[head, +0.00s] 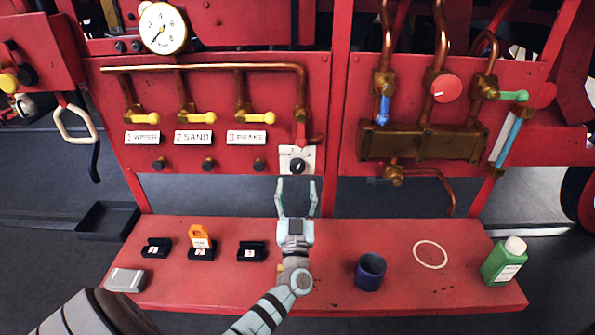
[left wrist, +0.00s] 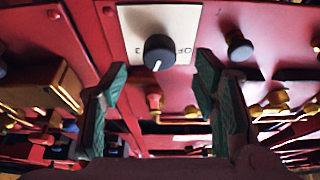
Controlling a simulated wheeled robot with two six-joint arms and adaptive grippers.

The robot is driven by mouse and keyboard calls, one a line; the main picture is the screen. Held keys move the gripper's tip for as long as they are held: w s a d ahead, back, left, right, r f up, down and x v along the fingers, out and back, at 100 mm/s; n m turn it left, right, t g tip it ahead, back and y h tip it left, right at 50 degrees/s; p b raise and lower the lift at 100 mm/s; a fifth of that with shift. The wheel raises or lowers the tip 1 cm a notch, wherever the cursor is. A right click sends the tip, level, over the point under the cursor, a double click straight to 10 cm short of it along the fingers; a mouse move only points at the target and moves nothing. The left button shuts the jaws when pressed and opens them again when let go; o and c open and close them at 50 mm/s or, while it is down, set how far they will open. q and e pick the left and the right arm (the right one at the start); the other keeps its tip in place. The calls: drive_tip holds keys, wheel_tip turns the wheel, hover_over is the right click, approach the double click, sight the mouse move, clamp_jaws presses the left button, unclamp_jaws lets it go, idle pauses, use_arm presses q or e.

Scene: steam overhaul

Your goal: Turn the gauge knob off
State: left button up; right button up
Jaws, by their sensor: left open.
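The gauge knob (head: 298,166) is a small black round knob on a white plate (head: 287,153), low on the red panel. In the left wrist view the knob (left wrist: 158,52) shows large, with a pale pointer mark at its lower edge. Lettering on its plate (left wrist: 188,20) shows beside it but is hard to read. My left gripper (head: 297,183) is open and empty, its fingers pointing up at the panel just below the knob. In the left wrist view its fingers (left wrist: 160,78) stand either side of the knob, apart from it. My right gripper is not in view.
A round white gauge (head: 163,28) sits at the upper left. A red-handled valve (head: 301,132) is just above the knob. The red shelf (head: 340,235) below carries small black boxes, an orange tag (head: 200,236), a blue cup (head: 370,272) and a green bottle (head: 503,262).

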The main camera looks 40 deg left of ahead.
sight(297, 171)
use_arm(q)
drive_tip(key=x, duration=0.5)
drive_tip(key=shift+w+a, duration=0.15)
drive_tip(key=shift+w, duration=0.1)
drive_tip(key=shift+r, duration=0.1)
drive_tip(key=shift+c, duration=0.2)
drive_tip(key=c, duration=1.1)
drive_tip(key=shift+c, duration=0.2)
